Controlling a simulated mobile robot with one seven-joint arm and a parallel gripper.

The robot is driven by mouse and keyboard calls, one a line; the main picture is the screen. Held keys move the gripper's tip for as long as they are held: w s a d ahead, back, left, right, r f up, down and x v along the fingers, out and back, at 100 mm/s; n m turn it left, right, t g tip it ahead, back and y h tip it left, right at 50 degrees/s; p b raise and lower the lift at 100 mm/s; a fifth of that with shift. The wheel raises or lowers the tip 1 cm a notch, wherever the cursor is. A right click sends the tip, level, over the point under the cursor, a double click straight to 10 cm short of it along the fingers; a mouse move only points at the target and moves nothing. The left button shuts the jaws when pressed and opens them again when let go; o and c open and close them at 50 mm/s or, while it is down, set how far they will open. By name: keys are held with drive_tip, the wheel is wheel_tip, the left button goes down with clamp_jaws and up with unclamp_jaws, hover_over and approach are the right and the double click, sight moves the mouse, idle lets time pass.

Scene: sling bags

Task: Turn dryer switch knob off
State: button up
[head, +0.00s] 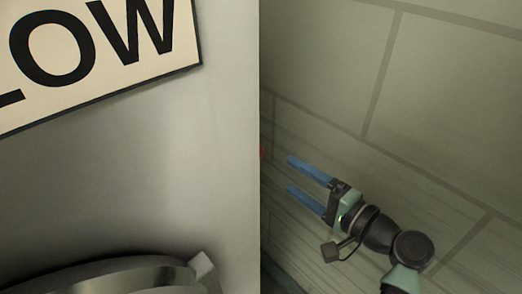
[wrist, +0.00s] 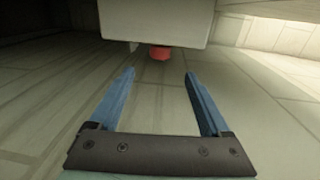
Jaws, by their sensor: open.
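A red knob-like part (wrist: 160,53) sticks out from the lower edge of a pale box-shaped body (wrist: 158,22) in the wrist view. It lies ahead of my gripper (wrist: 160,72), roughly between the lines of the two blue fingers. The fingers are spread, empty and apart from it. In the head view my gripper (head: 288,174) points left toward the edge of the pale metal body (head: 190,150). Only a tiny red spot (head: 262,153) shows at that edge; most of it is hidden. I cannot tell the knob's setting.
A cream sign (head: 100,50) with large black letters is on the metal body's front. A round metal rim (head: 110,275) shows below it. A tiled wall (head: 450,90) stands behind my arm at the right. A small dark part (wrist: 133,46) sits left of the red one.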

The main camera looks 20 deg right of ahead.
drive_tip(key=b+x, duration=0.2)
drive_tip(key=x, duration=0.9)
drive_tip(key=shift+s+r, duration=0.1)
clamp_jaws()
